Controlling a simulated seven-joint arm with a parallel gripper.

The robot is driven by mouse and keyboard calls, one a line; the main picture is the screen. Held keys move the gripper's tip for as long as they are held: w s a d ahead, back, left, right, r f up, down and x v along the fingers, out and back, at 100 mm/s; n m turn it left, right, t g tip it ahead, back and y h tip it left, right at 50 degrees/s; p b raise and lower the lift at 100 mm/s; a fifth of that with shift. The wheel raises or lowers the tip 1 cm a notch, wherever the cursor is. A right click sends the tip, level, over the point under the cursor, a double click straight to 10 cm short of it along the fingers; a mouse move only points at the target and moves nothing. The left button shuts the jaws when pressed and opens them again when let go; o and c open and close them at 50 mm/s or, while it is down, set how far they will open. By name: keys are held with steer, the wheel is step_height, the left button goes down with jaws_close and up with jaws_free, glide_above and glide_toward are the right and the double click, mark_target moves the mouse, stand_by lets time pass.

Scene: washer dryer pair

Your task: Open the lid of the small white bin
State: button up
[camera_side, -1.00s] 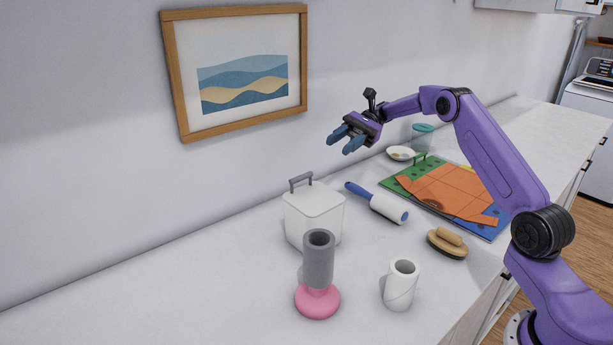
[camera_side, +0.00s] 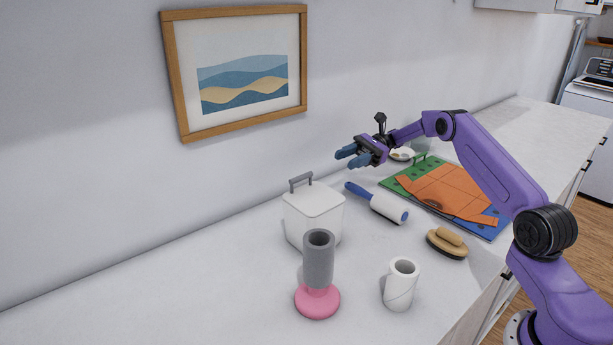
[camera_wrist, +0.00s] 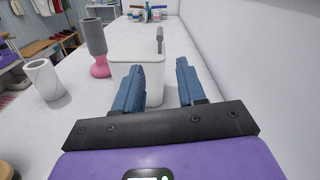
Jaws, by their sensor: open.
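The small white bin (camera_side: 314,218) stands upright on the counter near the wall. Its lid (camera_side: 315,197) is shut, with a grey handle (camera_side: 300,182) at the edge on the wall side. In the wrist view the bin (camera_wrist: 137,68) is ahead of my fingers, and its handle (camera_wrist: 159,40) rises beyond the gap between them. My gripper (camera_side: 349,156) is open and empty. It hangs above the counter to the right of the bin, higher than the lid and apart from it. The left finger covers part of the bin in the wrist view.
A grey cylinder on a pink base (camera_side: 318,298) stands in front of the bin, with a white cup (camera_side: 401,285) to its right. A lint roller (camera_side: 378,203) lies right of the bin. The wall is close behind.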

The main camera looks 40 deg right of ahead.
mark_target(307, 176)
steer(key=a, duration=1.5)
steer(key=shift+s, duration=0.1)
jaws_close()
